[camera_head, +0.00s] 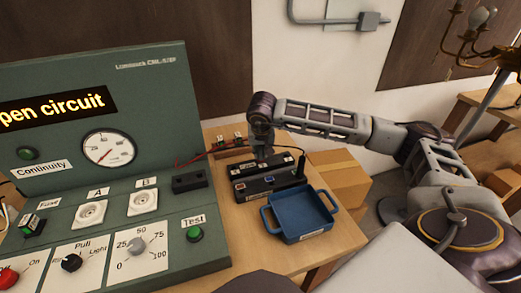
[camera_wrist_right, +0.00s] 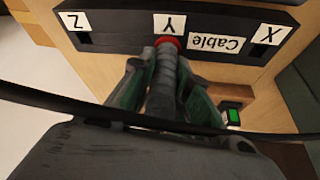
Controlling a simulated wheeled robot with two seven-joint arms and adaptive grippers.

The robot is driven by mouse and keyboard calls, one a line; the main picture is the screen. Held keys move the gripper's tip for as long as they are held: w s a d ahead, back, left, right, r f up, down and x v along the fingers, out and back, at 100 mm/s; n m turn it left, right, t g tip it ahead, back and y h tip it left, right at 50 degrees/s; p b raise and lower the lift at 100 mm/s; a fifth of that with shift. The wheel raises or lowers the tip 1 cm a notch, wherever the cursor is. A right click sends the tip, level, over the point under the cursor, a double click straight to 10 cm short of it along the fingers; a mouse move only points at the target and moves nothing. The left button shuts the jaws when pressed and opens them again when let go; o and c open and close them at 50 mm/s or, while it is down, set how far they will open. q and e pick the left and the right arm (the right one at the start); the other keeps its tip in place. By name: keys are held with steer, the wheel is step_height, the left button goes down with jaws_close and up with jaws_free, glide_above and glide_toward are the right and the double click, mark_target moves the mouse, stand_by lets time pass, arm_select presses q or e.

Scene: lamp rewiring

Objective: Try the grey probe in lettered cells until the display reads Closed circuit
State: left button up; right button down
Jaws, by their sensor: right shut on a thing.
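The display (camera_head: 55,107) on the green console reads "pen circuit" in yellow, its left part cut off. My right gripper (camera_head: 262,155) is over the black lettered block (camera_head: 240,170) behind the blue tray. In the right wrist view my right gripper (camera_wrist_right: 168,85) is shut on the grey probe (camera_wrist_right: 166,65). The probe's red-ringed end (camera_wrist_right: 168,42) is at the Y label (camera_wrist_right: 169,24) of the lettered block (camera_wrist_right: 120,39); I cannot tell how deep it sits. Labels Z (camera_wrist_right: 76,22) and X (camera_wrist_right: 270,34) are on either side. My left gripper is not in view.
A blue two-handled tray (camera_head: 302,216) stands in front of the blocks. Red cables (camera_head: 195,157) run behind. A cardboard box (camera_head: 340,178) is at right.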

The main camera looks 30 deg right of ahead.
steer(key=shift+f, duration=0.35)
stand_by(0.5)
steer(key=c, duration=1.3)
jaws_free()
steer(key=shift+r, duration=0.1)
steer(key=shift+v, duration=5.95)
